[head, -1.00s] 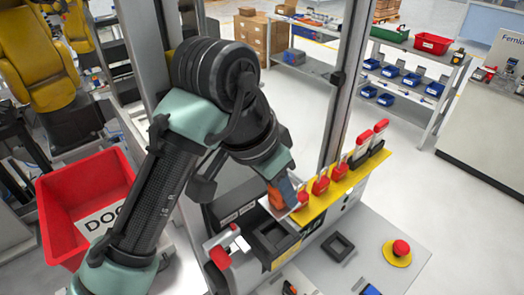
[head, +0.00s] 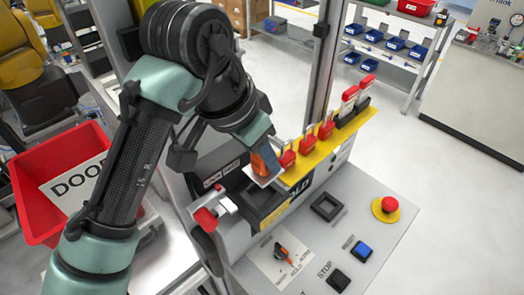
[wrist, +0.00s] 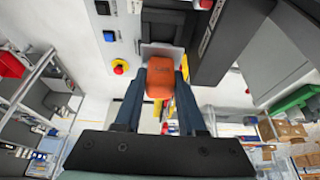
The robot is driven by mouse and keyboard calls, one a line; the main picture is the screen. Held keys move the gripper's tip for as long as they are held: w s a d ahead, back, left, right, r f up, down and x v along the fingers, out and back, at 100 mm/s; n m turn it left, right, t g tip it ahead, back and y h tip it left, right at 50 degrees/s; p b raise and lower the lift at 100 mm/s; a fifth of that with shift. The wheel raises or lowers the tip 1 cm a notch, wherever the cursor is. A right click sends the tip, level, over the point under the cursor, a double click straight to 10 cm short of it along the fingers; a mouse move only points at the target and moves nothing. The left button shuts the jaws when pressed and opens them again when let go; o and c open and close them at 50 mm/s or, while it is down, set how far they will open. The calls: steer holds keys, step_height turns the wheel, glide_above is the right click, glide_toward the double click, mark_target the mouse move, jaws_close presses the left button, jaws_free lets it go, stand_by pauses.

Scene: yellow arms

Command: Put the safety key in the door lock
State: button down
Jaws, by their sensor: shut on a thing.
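My gripper (head: 264,150) is shut on the safety key (head: 265,163), which has an orange grip and a flat metal plate at its end. In the wrist view the orange grip of the key (wrist: 160,78) sits between the two dark blue fingers. The plate points at a dark box (wrist: 168,22). In the head view the key is above a black square-framed housing (head: 258,205) at the machine's edge, left of the red padlocks. I cannot tell whether this housing is the door lock, nor whether the plate touches it.
Several red padlocks (head: 326,129) hang along a yellow rail (head: 318,155) right beside my gripper. A red-handled piece (head: 206,217) stands at lower left. The control panel (head: 350,225) carries a red emergency button (head: 389,205). A red bin (head: 32,215) stands at left.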

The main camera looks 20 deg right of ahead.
steer(key=shift+f+b, duration=1.5)
steer(key=shift+f, duration=0.8)
steer(key=shift+c, duration=2.1)
jaws_free()
steer(key=b+v, duration=0.1)
steer(key=v, duration=1.2)
steer(key=shift+b, duration=0.35)
